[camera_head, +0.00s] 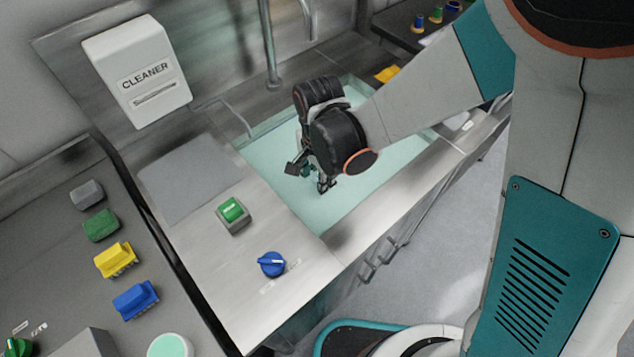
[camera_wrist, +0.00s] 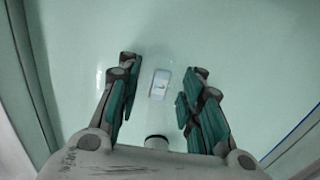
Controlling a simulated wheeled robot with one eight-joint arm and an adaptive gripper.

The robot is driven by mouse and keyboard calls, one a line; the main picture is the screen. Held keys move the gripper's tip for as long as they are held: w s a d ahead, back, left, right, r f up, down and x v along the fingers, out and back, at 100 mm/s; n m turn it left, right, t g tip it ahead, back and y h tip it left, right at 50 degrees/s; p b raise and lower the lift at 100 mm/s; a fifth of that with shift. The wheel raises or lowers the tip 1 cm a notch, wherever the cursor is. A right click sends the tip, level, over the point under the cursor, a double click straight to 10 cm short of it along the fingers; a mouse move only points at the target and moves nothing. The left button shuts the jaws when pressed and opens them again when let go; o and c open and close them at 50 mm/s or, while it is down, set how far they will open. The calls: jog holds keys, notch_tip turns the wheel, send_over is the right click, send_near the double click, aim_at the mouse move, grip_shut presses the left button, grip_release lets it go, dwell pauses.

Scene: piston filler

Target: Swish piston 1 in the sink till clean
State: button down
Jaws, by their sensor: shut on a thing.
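The sink (camera_head: 375,205) holds pale green water and has a steel rim. My gripper (camera_head: 311,177) points down into it, near its middle. In the wrist view my gripper (camera_wrist: 161,82) has its two fingers spaced apart, with a small pale rectangular thing (camera_wrist: 159,84) between them. I cannot tell whether that is part of piston 1 or something on the sink floor. A short whitish round end (camera_wrist: 156,142) shows near the palm. Piston 1 is not clearly visible in the head view; my wrist and fingers hide that spot. Its cleanness cannot be judged.
A white CLEANER box (camera_head: 137,70) hangs behind the left counter. A green button (camera_head: 232,211) and a blue knob (camera_head: 271,264) sit left of the sink. Several coloured brushes (camera_head: 115,259) lie farther left. A tap pipe (camera_head: 269,45) stands at the back.

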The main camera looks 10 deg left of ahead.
jog(key=shift+w+a, duration=0.2)
jog(key=shift+a, duration=0.1)
notch_tip(320, 180, up, 13)
jog(key=p, duration=0.9)
dwell(0.7)
dwell(1.1)
notch_tip(320, 180, up, 4)
jog(key=p, duration=0.2)
jog(key=shift+f+p, duration=0.1)
jog(key=shift+p, duration=0.2)
dwell(0.5)
